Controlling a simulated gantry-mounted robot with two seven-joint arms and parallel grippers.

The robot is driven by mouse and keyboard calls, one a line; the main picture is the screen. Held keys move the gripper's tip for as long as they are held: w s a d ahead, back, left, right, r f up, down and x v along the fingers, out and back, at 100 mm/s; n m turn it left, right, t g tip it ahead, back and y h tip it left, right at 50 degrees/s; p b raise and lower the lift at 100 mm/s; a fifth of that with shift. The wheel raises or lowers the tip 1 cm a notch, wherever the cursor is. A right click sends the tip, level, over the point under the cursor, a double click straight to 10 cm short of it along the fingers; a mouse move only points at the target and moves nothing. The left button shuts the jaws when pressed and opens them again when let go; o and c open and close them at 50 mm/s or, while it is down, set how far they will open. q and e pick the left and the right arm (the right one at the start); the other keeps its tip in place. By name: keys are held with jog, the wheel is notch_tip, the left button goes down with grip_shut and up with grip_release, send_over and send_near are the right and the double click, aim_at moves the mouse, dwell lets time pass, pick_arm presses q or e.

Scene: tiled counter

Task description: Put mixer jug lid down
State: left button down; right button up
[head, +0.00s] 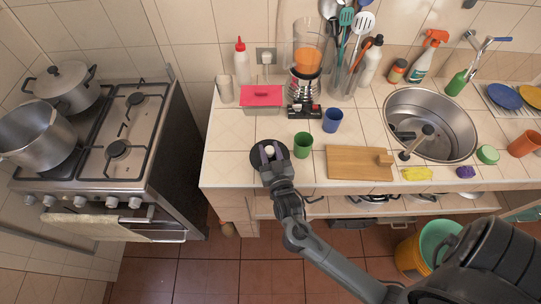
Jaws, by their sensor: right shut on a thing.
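The mixer (305,85) stands at the back of the counter, its clear jug holding something orange. The mixer jug lid (255,158) is a dark round disc with a pale knob. It is over the counter's front left part, in front of the red-lidded box. My right gripper (270,153) is shut on the lid, its fingers either side of the knob. I cannot tell whether the lid touches the tiles. My left gripper is not in view.
A green cup (303,145) stands close to the right of the lid. A blue cup (331,121), a red-lidded box (262,96) and a cutting board (350,163) are nearby. The tiles left of the lid are clear, up to the counter's left edge.

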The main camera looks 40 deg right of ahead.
aim_at(270, 158)
jog(key=shift+f, duration=1.65)
jog(key=shift+f, duration=0.1)
jog(key=o, duration=1)
jog(key=shift+f, duration=0.1)
jog(key=shift+o, duration=0.2)
jog(key=v, duration=1.1)
jog(key=shift+b, duration=0.45)
jog(key=shift+o, duration=0.4)
jog(key=shift+s+a, duration=0.25)
jog(key=shift+s, duration=0.25)
